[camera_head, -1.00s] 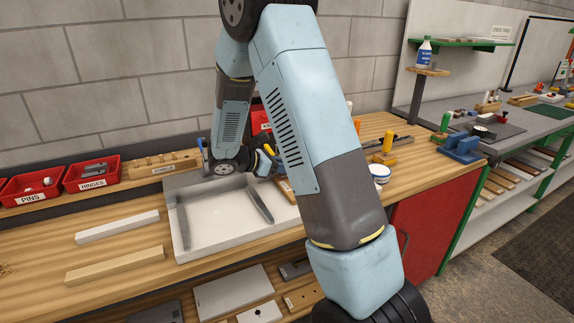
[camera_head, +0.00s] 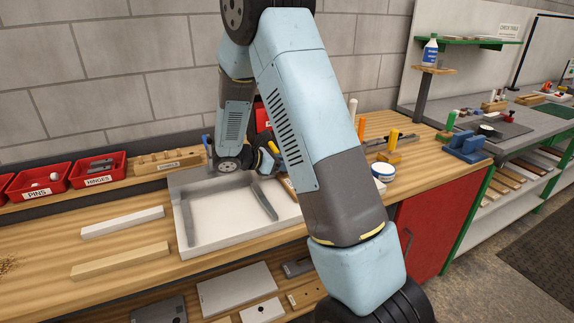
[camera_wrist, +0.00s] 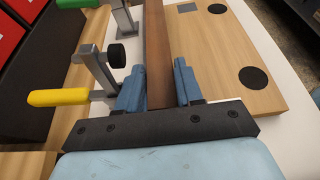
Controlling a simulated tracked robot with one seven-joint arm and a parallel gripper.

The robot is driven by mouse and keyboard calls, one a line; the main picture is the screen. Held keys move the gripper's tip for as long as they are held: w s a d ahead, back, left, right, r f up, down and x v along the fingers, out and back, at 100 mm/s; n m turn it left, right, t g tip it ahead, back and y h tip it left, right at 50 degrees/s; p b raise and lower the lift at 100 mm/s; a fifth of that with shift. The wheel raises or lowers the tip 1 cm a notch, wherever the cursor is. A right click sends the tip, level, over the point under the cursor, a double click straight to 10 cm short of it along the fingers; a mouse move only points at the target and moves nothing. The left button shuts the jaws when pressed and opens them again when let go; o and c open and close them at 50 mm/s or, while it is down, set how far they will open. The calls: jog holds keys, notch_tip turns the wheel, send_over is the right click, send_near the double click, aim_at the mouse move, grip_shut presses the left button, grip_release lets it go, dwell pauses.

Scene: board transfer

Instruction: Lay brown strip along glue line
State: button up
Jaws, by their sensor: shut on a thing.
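In the wrist view my gripper (camera_wrist: 158,92) has its two blue fingers closed on the sides of a long brown strip (camera_wrist: 157,45). The strip runs away from the gripper toward the top of the picture. A light wooden board (camera_wrist: 225,60) with black round spots lies just right of the strip; I cannot tell whether they touch. I cannot make out a glue line. In the head view my arm covers much of the work area, and the strip and fingertips cannot be made out.
A clamp with a yellow handle (camera_wrist: 58,97) stands close left of my gripper. The head view shows a pale tray (camera_head: 185,225), a white bar (camera_head: 122,222) and a wooden bar (camera_head: 120,261) on the bench, with red bins (camera_head: 97,170) behind.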

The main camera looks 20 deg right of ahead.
jog(key=shift+f, duration=0.4)
jog(key=o, duration=1.2)
jog(key=v, duration=1.2)
jog(key=shift+f, duration=0.1)
jog(key=shift+s+d+r, duration=0.2)
jog(key=shift+s+r, duration=0.15)
jog(key=shift+r, duration=0.05)
jog(key=s+r+m+t+y, duration=0.1)
jog(key=s+r+m+y, duration=0.3)
jog(key=s, duration=0.5)
jog(key=s+d+r+m+t+y, duration=0.1)
jog(key=s+r+m+y, duration=0.4)
jog(key=s, duration=0.5)
jog(key=s+r+m+t+y, duration=0.3)
jog(key=s+r+m+y, duration=0.1)
jog(key=s+r+m, duration=0.3)
jog(key=shift+s+d+r+m+y, duration=0.15)
jog(key=shift+s+r+m, duration=0.05)
jog(key=shift+s+m, duration=0.5)
jog(key=shift+s+d+r+m+y, duration=0.15)
jog(key=shift+s+m, duration=0.35)
jog(key=shift+s, duration=0.35)
